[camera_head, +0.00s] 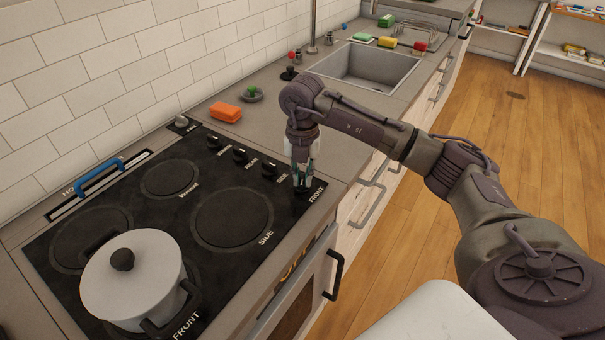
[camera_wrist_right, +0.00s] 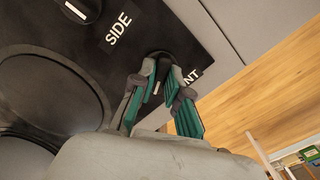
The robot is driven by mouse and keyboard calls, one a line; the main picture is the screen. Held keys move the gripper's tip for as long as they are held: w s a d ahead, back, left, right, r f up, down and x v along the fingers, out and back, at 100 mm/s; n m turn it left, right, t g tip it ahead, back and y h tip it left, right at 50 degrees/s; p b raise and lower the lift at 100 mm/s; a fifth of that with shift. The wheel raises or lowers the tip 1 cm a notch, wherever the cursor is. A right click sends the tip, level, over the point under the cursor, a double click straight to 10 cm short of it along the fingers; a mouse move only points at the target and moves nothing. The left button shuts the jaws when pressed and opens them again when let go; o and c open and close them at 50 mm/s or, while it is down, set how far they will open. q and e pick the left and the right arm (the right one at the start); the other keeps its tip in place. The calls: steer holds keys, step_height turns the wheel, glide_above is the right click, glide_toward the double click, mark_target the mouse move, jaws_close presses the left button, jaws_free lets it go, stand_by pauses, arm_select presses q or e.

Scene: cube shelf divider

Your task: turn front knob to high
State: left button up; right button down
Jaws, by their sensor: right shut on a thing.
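The front knob (camera_wrist_right: 157,86) is black with a pale mark and sits at the stove's right corner by the FRONT label. It also shows at the front end of the knob row in the head view (camera_head: 302,191). My right gripper (camera_head: 302,180) points down at it. In the right wrist view the green fingers of my right gripper (camera_wrist_right: 158,80) are closed around the knob, one on each side, partly hiding it. The exact angle of the knob is hard to read. My left gripper is not in view.
A white lidded pot (camera_head: 132,282) stands on the front burner. Other black knobs (camera_head: 240,154) line the stove's right edge. An orange sponge (camera_head: 225,111) and a small dish (camera_head: 252,96) lie on the counter near the wall. A sink (camera_head: 368,68) lies beyond.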

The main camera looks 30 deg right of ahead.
mark_target(303, 179)
steer(key=m, duration=0.3)
steer(key=shift+w+r+m+p, duration=0.1)
steer(key=shift+r+m+p, duration=0.05)
steer(key=shift+m+p, duration=0.45)
steer(key=shift+m, duration=1.5)
steer(key=shift+d, duration=0.1)
steer(key=c, duration=1.2)
jaws_free()
steer(key=shift+o, duration=0.2)
step_height(303, 179, up, 12)
